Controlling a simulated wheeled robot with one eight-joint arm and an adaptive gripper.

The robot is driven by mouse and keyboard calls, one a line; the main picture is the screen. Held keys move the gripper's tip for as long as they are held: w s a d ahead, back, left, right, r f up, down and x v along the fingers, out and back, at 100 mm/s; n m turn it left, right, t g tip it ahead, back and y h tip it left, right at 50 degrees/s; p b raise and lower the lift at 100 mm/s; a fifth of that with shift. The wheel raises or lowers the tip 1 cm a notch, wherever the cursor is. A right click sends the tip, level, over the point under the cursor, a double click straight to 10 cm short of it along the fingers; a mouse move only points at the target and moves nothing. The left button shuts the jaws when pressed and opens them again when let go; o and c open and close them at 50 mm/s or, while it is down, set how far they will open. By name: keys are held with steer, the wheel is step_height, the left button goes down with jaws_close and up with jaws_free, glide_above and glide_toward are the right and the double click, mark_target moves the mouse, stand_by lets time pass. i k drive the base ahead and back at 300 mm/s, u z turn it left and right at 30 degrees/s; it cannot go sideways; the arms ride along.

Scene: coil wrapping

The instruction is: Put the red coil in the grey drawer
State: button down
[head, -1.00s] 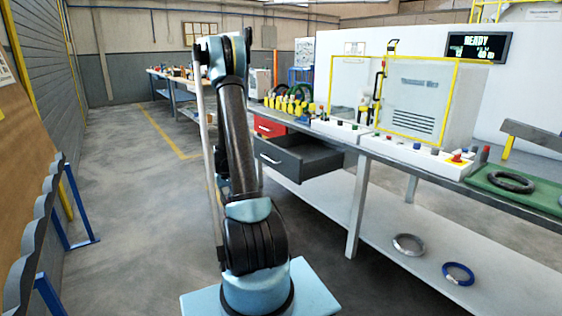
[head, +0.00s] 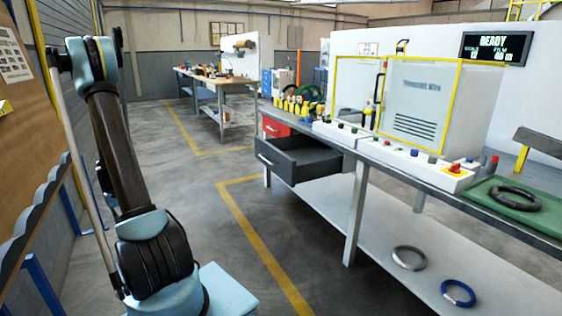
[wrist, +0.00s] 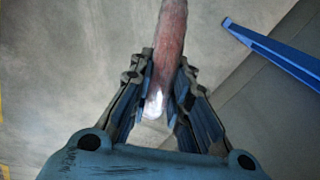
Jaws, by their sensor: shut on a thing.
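My gripper (wrist: 162,72) shows in the wrist view, with its two fingers closed on either side of the red coil (wrist: 171,35). The coil is seen nearly edge-on as a reddish band with a bright glint at its near end, and it hangs above the grey floor. The grey drawer (head: 299,158) is pulled open under the bench in the head view, and its dark inside looks empty from here. My gripper and the red coil cannot be made out in the head view. My arm stands at the left there, well apart from the drawer.
A red drawer (head: 275,127) sits beside the grey one. On the bench, a dark coil (head: 515,198) lies on a green mat (head: 484,193) near the wrapping machine (head: 420,98). A grey coil (head: 409,258) and a blue coil (head: 458,293) lie on the lower shelf. The floor before the drawers is clear.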

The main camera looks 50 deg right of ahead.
mark_target(304, 159)
steer(key=u, duration=0.15)
steer(key=k, duration=2.25)
steer(key=z, duration=1.4)
steer(key=i, duration=1.55)
